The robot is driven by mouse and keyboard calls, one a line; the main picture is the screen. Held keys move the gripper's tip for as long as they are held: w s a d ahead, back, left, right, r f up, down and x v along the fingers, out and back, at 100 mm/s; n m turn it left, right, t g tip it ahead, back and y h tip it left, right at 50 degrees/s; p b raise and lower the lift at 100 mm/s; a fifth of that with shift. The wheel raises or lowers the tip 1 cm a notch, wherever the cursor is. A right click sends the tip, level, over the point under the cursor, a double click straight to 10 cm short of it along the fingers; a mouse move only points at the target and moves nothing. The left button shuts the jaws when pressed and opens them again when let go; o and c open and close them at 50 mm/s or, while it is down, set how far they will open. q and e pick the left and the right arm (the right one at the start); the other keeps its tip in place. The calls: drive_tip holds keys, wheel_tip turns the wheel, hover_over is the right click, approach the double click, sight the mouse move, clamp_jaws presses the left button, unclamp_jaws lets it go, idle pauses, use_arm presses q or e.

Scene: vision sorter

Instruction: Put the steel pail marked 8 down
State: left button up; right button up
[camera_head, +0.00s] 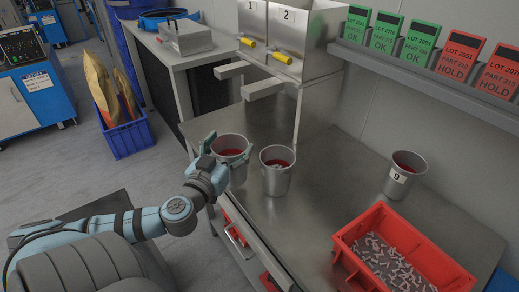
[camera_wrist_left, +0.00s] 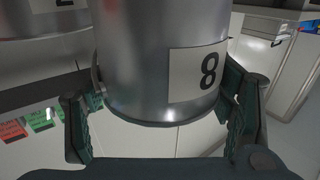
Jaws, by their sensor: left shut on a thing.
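My left gripper (camera_head: 222,146) is shut on the steel pail marked 8 (camera_head: 236,172), near the bench's left edge. In the left wrist view the pail (camera_wrist_left: 135,60) stands between the two fingers (camera_wrist_left: 165,100), its white label with a black 8 facing the camera. In the head view its inside looks red, with something pale in it. I cannot tell whether its base touches the steel bench (camera_head: 310,215). My right gripper is not in view.
A second steel pail (camera_head: 276,181) holding pale parts stands close to the right. A pail marked 9 (camera_head: 399,184) stands further right. A red tray (camera_head: 347,243) of small parts is at the front. Dispensers 1 and 2 (camera_head: 302,40) stand behind. Bench between the pails is clear.

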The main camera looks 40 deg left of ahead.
sight(238, 139)
use_arm(q)
drive_tip(key=b+x, duration=0.1)
drive_tip(key=x, duration=0.1)
drive_tip(key=f+x, duration=0.1)
drive_tip(key=x, duration=0.1)
drive_tip(key=shift+w+b, duration=0.4)
drive_tip(key=f+b+x, duration=0.2)
drive_tip(key=f+x, duration=0.1)
drive_tip(key=x, duration=1)
drive_tip(key=shift+w+f, duration=0.15)
drive_tip(key=shift+w, duration=0.1)
drive_tip(key=o, duration=1.4)
drive_tip(key=shift+a, duration=0.1)
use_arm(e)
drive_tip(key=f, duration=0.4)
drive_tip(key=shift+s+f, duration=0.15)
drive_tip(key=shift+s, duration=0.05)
use_arm(q)
drive_tip(key=shift+s, duration=0.1)
drive_tip(key=v, duration=0.7)
drive_tip(key=shift+s, duration=0.1)
